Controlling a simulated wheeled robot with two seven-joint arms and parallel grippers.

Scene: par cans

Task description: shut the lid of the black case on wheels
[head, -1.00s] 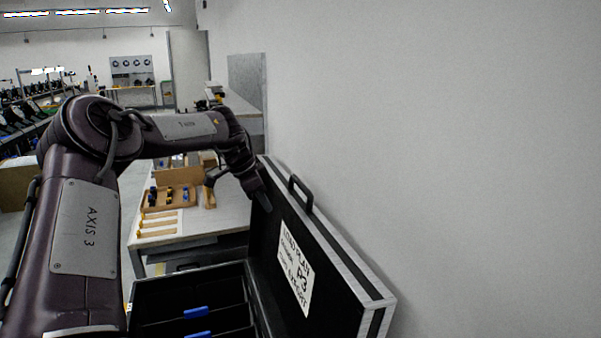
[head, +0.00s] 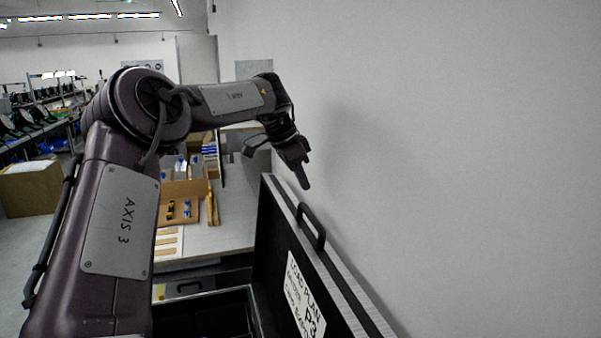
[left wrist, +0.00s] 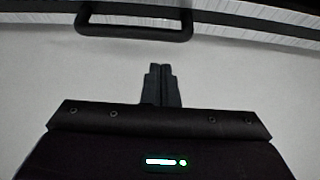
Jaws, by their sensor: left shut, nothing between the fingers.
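The black case (head: 270,228) stands at the lower middle of the head view, its lid raised upright along the wall side. The lid has silver edging, a black handle (head: 311,226) on its rim and a white label (head: 304,300) on its inner face. My left gripper (head: 305,185) is shut and empty, pointing down just above the lid's top edge, close to the handle and apparently apart from it. In the left wrist view, the shut fingers (left wrist: 161,70) point toward the lid rim and handle (left wrist: 135,32). The case's wheels are out of view. My right gripper is not in view.
A plain grey wall (head: 460,170) rises close on the right, beside the raised lid. A worktable (head: 235,232) with wooden trays and small parts stands behind the case. A cardboard box (head: 30,188) and shelving are at the far left.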

